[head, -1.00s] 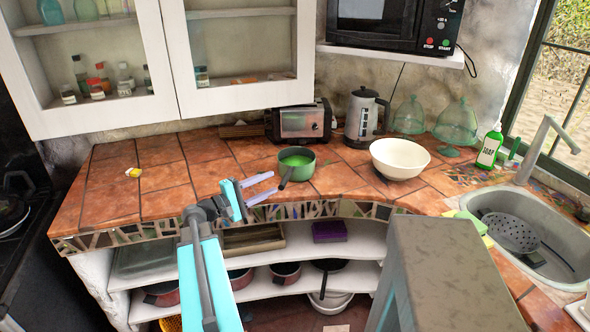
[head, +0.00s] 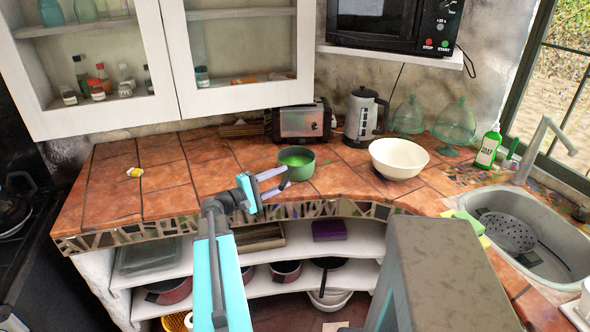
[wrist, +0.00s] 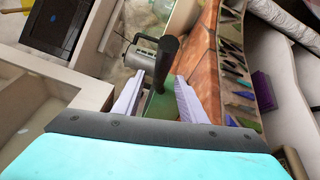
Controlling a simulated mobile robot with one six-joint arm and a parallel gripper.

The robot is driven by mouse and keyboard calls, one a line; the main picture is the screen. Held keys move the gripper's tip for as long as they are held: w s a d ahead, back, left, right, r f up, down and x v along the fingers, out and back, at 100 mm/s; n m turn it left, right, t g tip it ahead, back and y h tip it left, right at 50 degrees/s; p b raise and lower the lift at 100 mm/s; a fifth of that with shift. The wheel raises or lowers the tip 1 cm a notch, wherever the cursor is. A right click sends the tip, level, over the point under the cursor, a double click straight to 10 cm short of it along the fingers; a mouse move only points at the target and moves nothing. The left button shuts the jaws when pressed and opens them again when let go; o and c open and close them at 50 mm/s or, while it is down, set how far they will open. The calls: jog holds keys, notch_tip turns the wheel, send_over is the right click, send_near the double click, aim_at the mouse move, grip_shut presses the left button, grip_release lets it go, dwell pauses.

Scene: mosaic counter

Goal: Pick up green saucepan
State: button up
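The green saucepan (head: 297,164) stands upright on the tiled counter, in front of the toaster, with bright green inside. My gripper (head: 287,177) is at its near left side, by the counter's front edge. In the wrist view, the saucepan's dark handle (wrist: 168,60) shows between the two pale fingers of my gripper (wrist: 160,75), with gaps on both sides. The fingers are apart, and I cannot tell whether they touch anything. Part of the green body (wrist: 157,106) shows below the handle; the rest is hidden behind the gripper.
A toaster (head: 302,124) and a kettle (head: 361,117) stand behind the saucepan. A cream bowl (head: 398,160) is to its right, with the sink (head: 550,240) farther right. The counter (head: 160,200) to the left is mostly clear.

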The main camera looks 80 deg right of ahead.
aim_at(289, 172)
jog(key=shift+p+x, duration=0.65)
jog(key=shift+x, duration=1.2)
grip_shut()
jog(key=shift+r, duration=0.15)
dwell(0.4)
